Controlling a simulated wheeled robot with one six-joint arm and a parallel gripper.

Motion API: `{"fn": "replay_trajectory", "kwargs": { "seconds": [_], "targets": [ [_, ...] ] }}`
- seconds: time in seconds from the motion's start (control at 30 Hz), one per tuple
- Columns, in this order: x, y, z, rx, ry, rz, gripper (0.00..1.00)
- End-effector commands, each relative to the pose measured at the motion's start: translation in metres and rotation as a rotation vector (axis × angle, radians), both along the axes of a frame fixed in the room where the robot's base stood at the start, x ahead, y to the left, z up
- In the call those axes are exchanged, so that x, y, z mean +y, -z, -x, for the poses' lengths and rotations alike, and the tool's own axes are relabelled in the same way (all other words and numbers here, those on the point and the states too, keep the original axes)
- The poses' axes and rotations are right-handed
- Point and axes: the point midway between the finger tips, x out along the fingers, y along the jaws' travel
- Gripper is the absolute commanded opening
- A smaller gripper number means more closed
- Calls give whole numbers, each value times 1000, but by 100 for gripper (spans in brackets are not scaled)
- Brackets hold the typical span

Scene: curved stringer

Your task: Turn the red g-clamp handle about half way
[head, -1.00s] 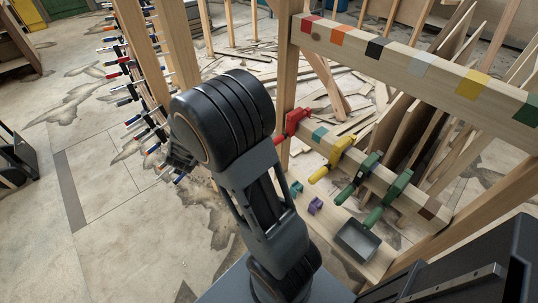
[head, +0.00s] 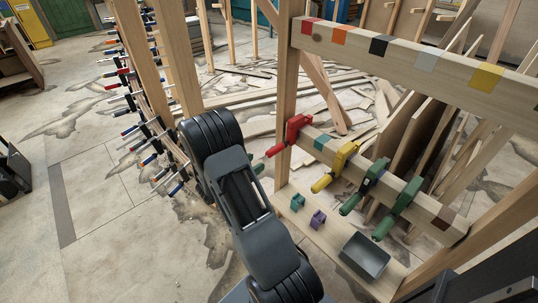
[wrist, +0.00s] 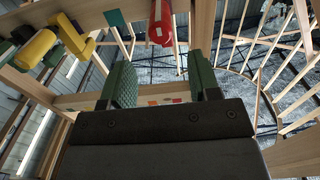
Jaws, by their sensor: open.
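The red g-clamp (head: 296,128) is fixed on the lower wooden rail at its left end, beside the post. Its red handle (head: 275,150) points down and left toward my arm. In the wrist view the red handle (wrist: 160,22) shows end-on at the top, beyond the fingertips and roughly between them. My gripper (wrist: 164,75) is open and empty, with a green-padded finger on each side. It is apart from the handle. In the head view my arm hides most of the gripper; only a green fingertip shows near the handle.
A yellow clamp (head: 342,158) and two green clamps (head: 366,180) sit farther right on the same rail. A grey tray (head: 365,256) and small teal and purple blocks rest on the plank below. A post (head: 287,95) stands beside the red clamp. A rack of clamps stands at left.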

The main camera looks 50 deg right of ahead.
Motion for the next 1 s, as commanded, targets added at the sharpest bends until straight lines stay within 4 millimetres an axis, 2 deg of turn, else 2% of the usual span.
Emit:
{"fn": "replay_trajectory", "kwargs": {
  "seconds": [0.03,0.2,0.4,0.6,0.9,1.0],
  "targets": [
    [-11,1,1,-1,4,-1,56],
    [-40,0,3,-3,3,-1,56],
    [-63,0,4,-2,0,-1,56],
    [-73,0,5,-2,-2,-1,56],
    [-75,0,5,-1,-3,-1,56],
    [-75,0,5,-2,-3,-1,48]
  ]
}}
